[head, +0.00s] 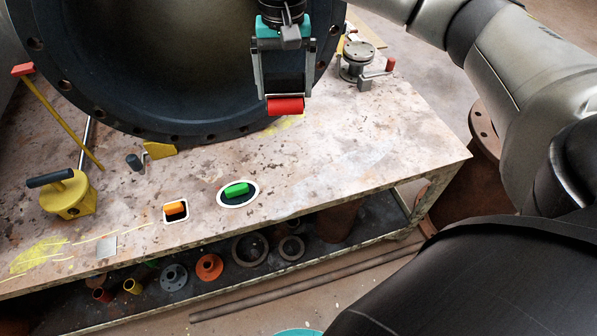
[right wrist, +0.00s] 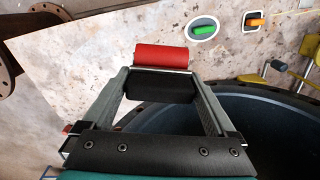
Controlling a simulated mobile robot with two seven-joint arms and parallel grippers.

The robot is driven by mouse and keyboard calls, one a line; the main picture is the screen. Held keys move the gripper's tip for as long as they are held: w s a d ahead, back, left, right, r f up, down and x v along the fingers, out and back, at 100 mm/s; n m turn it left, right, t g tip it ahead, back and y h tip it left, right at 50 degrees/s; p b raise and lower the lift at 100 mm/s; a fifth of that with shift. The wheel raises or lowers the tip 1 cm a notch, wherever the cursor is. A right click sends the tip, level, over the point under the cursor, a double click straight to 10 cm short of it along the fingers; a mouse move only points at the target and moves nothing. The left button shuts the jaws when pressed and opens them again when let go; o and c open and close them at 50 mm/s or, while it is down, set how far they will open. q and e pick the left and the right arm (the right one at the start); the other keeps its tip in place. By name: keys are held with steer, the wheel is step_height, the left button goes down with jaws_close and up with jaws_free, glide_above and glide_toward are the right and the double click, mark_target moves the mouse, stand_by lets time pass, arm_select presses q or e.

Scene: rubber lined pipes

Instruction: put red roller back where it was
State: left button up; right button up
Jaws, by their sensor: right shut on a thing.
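The red roller (head: 286,105) is at the tips of my right gripper (head: 284,88), in the upper middle of the head view. It lies crosswise, with a dark block behind it between the fingers. My right gripper is shut on it. In the right wrist view the red roller (right wrist: 161,57) shows just past the fingertips, with the table surface behind it. It appears in front of the large dark pipe's flange; whether it touches the table cannot be told. My left gripper is not in view.
The large pipe flange (head: 180,138) fills the upper left. A white-rimmed oval holds a green piece (head: 237,189); a white-rimmed square holds an orange piece (head: 176,209). A yellow tool (head: 70,195) stands left. A metal fitting (head: 358,62) stands right. The table's right part (head: 385,140) is clear.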

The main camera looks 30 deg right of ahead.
mark_target(296, 99)
steer(key=shift+m, duration=0.7)
steer(key=d+f+b, duration=0.1)
steer(key=f+b, duration=0.1)
steer(key=f, duration=0.1)
steer(key=d+f+b, duration=0.1)
steer(key=f, duration=0.1)
steer(key=shift+w+d, duration=0.2)
steer(key=shift+d, duration=0.15)
steer(key=shift+d+f, duration=0.25)
steer(key=shift+f, duration=0.2)
step_height(296, 99, down, 15)
steer(key=b, duration=0.5)
steer(key=shift+f+b, duration=0.7)
steer(key=shift+f, duration=1.2)
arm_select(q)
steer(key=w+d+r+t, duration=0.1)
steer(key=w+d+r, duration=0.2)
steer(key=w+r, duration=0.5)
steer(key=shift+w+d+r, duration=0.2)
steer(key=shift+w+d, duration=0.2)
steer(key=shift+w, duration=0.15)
arm_select(e)
steer(key=shift+f, duration=0.35)
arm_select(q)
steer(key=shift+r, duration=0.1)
arm_select(e)
steer(key=shift+f, duration=0.1)
